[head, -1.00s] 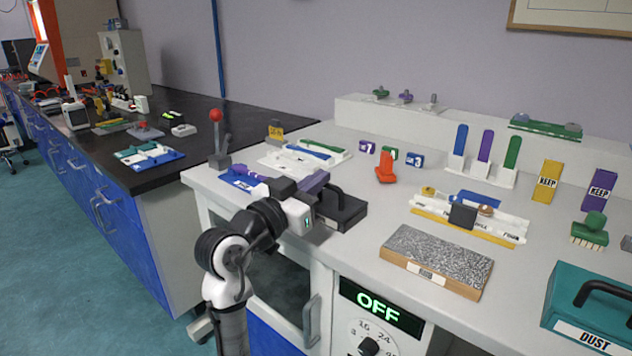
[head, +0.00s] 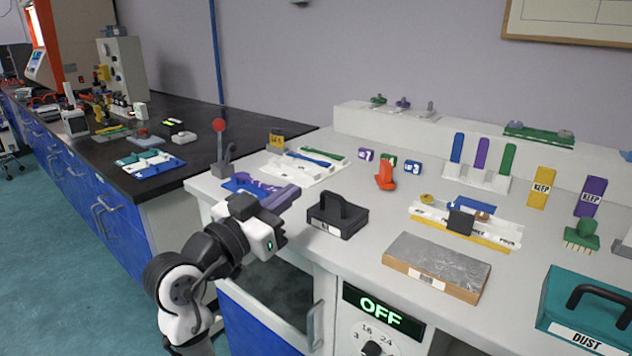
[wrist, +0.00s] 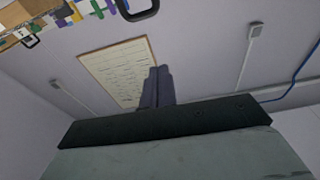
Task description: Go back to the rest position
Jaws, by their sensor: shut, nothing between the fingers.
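My gripper (head: 281,200) is raised at the left front part of the white bench (head: 300,225), with its fingers together and nothing held. The fingers point right and a little up in the head view. In the wrist view the closed fingers (wrist: 157,88) stand in front of the wall and a framed chart (wrist: 115,70). The black handled block (head: 337,217) stands on the bench just right of my gripper, apart from it in the picture. A blue tray (head: 240,186) with a purple piece lies behind my gripper and is partly hidden by it.
A lever with a red knob (head: 219,126) stands behind the gripper. A grey-topped block (head: 436,263), a white and yellow tray (head: 480,244) and a teal DUST box (head: 570,318) stand to the right. An OFF display (head: 383,309) is on the bench front.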

